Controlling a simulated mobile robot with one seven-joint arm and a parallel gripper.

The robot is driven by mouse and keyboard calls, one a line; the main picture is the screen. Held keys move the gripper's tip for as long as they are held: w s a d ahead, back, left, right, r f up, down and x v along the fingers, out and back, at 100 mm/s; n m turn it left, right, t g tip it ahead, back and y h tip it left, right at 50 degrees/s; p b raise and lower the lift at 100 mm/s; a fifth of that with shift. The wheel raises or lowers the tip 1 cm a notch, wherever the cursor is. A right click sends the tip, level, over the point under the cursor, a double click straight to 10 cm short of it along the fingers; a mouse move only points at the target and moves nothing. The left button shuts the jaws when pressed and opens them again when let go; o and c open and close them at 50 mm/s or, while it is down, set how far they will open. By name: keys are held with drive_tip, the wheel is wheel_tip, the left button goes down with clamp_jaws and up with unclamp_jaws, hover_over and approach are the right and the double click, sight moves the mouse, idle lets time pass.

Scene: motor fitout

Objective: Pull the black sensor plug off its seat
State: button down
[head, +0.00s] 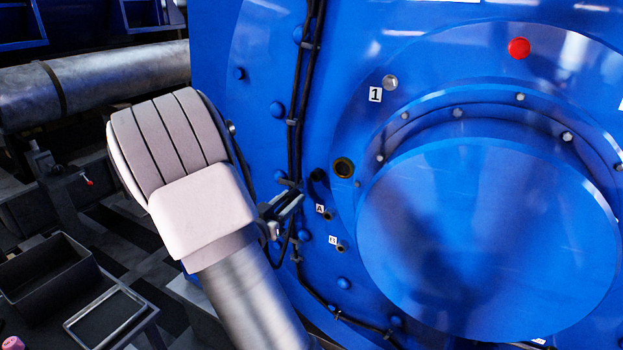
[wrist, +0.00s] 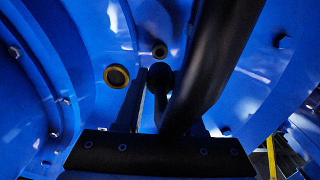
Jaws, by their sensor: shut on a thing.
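My gripper (head: 286,209), at the end of a pale wrist, is in front of the blue motor face (head: 262,150), left of the tags in the head view. It is shut on the black sensor plug. In the wrist view my gripper (wrist: 160,108) shows dark fingers around the black plug (wrist: 180,110), with a thick black part rising to the upper right and hiding much of one finger. A dark round spot (wrist: 158,77) lies beyond the fingertips. I cannot tell whether the plug still touches its seat. In the head view my fingers hide the plug.
A brass-ringed hole (head: 343,167) is beside a dark round fitting (head: 318,183). Small ports sit below, near white tags (head: 320,208). Black cables (head: 297,100) run down the face. A large blue round cover (head: 490,240) bulges at right. A dark tray (head: 45,270) stands lower left.

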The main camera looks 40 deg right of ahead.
drive_tip(key=p+v, duration=0.2)
drive_tip(key=v, duration=1.7)
drive_tip(key=shift+p, duration=0.4)
drive_tip(key=w+a+r+n+t+y, duration=0.1)
drive_tip(key=w+a+n+t+y, duration=0.3)
drive_tip(key=w+n+t+y, duration=0.35)
drive_tip(key=w+a+r+n+t+y, duration=0.1)
drive_tip(key=w+a+n+t+y, duration=0.25)
drive_tip(key=w+n+y, duration=0.45)
wheel_tip(320, 180, up, 17)
drive_tip(key=w+m+y+p, duration=0.1)
drive_tip(key=m+p, duration=0.1)
drive_tip(key=p, duration=1.5)
drive_tip(key=shift+w, duration=0.4)
